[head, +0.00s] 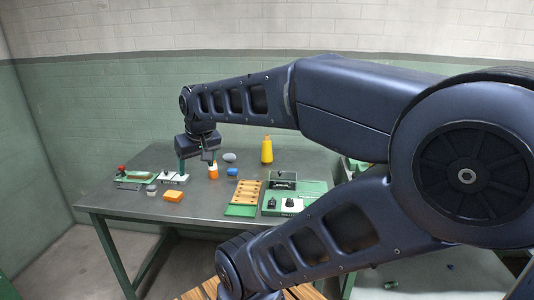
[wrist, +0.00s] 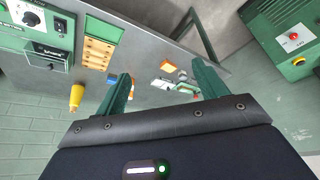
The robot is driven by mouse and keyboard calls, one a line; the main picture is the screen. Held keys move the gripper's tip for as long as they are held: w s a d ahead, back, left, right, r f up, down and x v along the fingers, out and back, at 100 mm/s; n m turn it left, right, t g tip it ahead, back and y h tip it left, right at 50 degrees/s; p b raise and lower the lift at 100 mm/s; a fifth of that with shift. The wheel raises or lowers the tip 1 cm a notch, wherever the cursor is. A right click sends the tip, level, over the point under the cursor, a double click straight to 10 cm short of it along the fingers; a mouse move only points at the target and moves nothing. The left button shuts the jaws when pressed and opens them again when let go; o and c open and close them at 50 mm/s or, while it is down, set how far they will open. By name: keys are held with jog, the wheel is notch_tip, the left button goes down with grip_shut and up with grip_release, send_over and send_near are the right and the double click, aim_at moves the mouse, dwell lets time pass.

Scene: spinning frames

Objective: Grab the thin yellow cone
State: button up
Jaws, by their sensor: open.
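The yellow cone (head: 267,151) stands upright on the table's far side, right of my gripper, with a narrower top. It also shows in the wrist view (wrist: 76,97) at the left, outside the fingers. My gripper (head: 198,163) hangs over the left half of the table, apart from the cone. Its two green fingers are spread in the wrist view (wrist: 163,75), with nothing held between them.
The grey table (head: 125,198) holds an orange-and-white item (head: 213,171), a blue item (head: 232,172), a grey oval item (head: 229,157), an orange block (head: 173,196), a tan slotted board (head: 245,192) and switch boxes (head: 291,203). Bare tabletop lies around the cone.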

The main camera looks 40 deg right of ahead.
jog(key=w+d+m+t, duration=0.1)
jog(key=w+d+t, duration=0.1)
jog(key=w, duration=0.7)
jog(key=w+d+m+t, duration=0.1)
jog(key=w+d+m, duration=0.1)
jog(key=w, duration=0.6)
jog(key=w+d+f+m+t+h, duration=0.2)
jog(key=w+d+f+m+h, duration=0.15)
jog(key=w+d, duration=0.9)
jog(key=m+g+h, duration=0.3)
jog(key=m+h, duration=0.4)
jog(key=h, duration=0.6)
send_near(265, 144)
jog(key=d, duration=0.2)
jog(key=shift+y, duration=0.25)
jog(key=x, duration=0.7)
jog(key=w+x, duration=0.1)
jog(key=x, duration=0.2)
jog(key=shift+d+r, duration=0.15)
jog(key=shift+c, duration=0.2)
jog(key=c, duration=1.4)
